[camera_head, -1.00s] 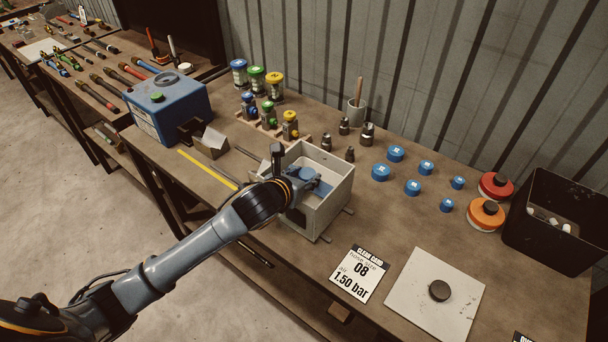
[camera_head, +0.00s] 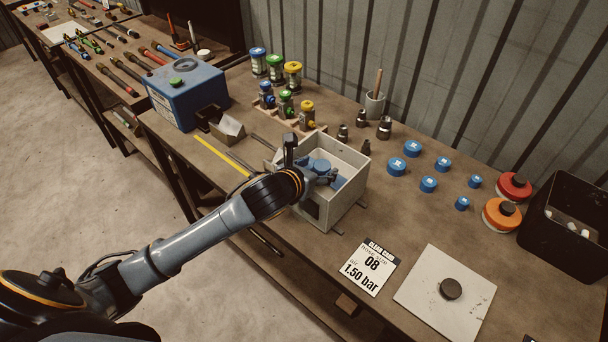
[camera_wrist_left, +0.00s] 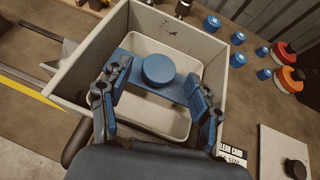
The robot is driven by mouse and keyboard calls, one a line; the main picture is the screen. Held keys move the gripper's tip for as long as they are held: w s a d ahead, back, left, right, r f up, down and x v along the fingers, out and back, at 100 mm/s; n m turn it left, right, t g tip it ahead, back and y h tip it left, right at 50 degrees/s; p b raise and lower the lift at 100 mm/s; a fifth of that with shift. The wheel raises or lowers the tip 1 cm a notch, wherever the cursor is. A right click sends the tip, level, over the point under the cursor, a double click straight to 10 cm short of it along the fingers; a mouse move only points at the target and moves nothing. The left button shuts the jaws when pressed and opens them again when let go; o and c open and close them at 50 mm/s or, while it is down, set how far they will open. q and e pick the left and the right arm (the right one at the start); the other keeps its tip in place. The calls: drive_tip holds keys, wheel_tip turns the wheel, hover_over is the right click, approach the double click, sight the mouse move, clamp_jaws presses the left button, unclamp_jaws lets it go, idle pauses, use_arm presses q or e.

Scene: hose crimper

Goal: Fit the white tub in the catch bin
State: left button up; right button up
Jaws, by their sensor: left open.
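The catch bin is a grey open box (camera_head: 347,207) on the bench; it also shows in the left wrist view (camera_wrist_left: 68,88). The white tub (camera_wrist_left: 146,109) is inside it, its pale rim below the bin's top edge. A blue bar with a round blue knob (camera_wrist_left: 158,69) spans the tub. My left gripper (camera_wrist_left: 157,76) is open over the bin, one finger at each side of the bar. Whether the fingers touch the bar I cannot tell. The gripper (camera_head: 325,174) partly hides the tub in the head view. My right gripper is not in view.
A blue machine (camera_head: 187,97) and a small grey block (camera_head: 228,130) stand left of the bin. Dark fittings (camera_head: 384,128) and several blue caps (camera_head: 411,149) stand behind and right. A white card (camera_head: 369,267) lies close to the bin's right; a black bin (camera_head: 563,225) stands far right.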

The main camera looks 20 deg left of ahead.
use_arm(q)
drive_tip(key=b+v, duration=0.1)
drive_tip(key=v, duration=0.9)
drive_tip(key=shift+s, duration=0.25)
